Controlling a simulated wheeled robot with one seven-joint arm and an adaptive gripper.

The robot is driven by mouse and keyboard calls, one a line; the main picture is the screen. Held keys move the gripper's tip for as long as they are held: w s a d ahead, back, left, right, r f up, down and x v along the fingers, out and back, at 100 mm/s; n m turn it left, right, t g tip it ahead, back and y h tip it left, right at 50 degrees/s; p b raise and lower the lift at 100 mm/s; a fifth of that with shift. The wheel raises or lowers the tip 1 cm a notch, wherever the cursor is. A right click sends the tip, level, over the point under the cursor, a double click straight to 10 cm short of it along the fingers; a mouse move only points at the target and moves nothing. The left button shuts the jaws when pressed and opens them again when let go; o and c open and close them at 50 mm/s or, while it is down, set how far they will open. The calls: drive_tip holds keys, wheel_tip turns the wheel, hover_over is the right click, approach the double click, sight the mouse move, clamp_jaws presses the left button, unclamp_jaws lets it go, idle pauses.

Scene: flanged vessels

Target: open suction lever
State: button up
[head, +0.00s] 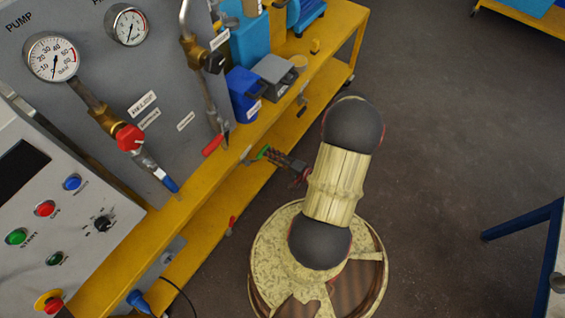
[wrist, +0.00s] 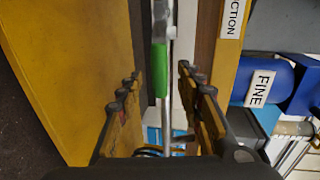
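The suction lever has a green handle (wrist: 159,70) on a grey metal stem, in the wrist view. A partly cut-off label ending in "CTION" (wrist: 232,15) is beside it at upper right. My gripper (wrist: 160,78) is open, with one finger on each side of the green handle and a visible gap on both sides. In the head view a small green end of the handle (head: 263,153) shows at the yellow bench edge, right at the tip of my gripper (head: 273,157). How far the handle reaches between the fingers in depth is hard to tell.
A yellow bench (head: 190,205) runs beside the grey pump panel (head: 135,75). A red-handled lever (head: 213,145) hangs left of my gripper. A blue container (head: 242,92) labelled "FINE" in the wrist view stands on the bench.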

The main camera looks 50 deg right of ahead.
drive_tip(key=v, duration=0.6)
drive_tip(key=shift+s, duration=0.15)
idle(0.5)
